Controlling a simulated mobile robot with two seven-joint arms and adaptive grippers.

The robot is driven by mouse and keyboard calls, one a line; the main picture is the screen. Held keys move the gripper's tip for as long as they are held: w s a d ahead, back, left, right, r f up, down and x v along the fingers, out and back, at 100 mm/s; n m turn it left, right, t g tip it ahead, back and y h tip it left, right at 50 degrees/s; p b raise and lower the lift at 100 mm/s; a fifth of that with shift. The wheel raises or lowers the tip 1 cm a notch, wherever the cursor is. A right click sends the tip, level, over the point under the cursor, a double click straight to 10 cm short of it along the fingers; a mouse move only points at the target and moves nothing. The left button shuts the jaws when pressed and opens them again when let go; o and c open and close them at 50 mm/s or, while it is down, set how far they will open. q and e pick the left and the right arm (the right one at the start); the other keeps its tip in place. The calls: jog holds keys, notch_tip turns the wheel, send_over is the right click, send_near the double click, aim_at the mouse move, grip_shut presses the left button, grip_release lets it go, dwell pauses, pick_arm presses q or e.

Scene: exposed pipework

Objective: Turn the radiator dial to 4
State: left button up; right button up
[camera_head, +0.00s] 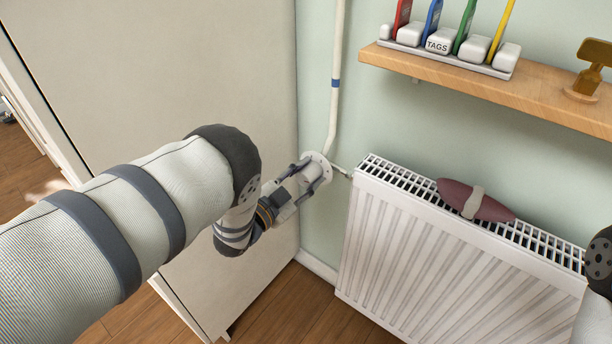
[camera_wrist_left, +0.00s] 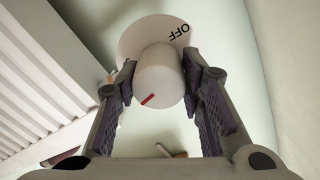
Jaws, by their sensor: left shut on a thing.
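The radiator dial is a white round knob (camera_wrist_left: 160,76) with a red pointer mark, in the left wrist view. Behind it is a white disc (camera_wrist_left: 143,36) with "OFF" printed at its upper right, seen upside down. The red mark sits at the knob's lower left in that view; I cannot read a number beside it. My left gripper (camera_head: 312,174) is shut on the knob, one finger on each side in the left wrist view (camera_wrist_left: 160,85). In the head view the fingers partly hide the dial. My right gripper is out of view; only part of that arm shows.
The white radiator (camera_head: 440,265) is right of the dial, with a maroon object (camera_head: 473,200) on its top grille. A white pipe (camera_head: 337,60) runs up the wall. A wooden shelf (camera_head: 535,92) holds a tag rack and a brass valve. A beige panel (camera_head: 200,80) stands close on the left.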

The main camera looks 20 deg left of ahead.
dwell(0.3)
pick_arm(q)
jog(key=o, duration=1.2)
jog(key=shift+c, duration=0.2)
jog(key=v, duration=1.2)
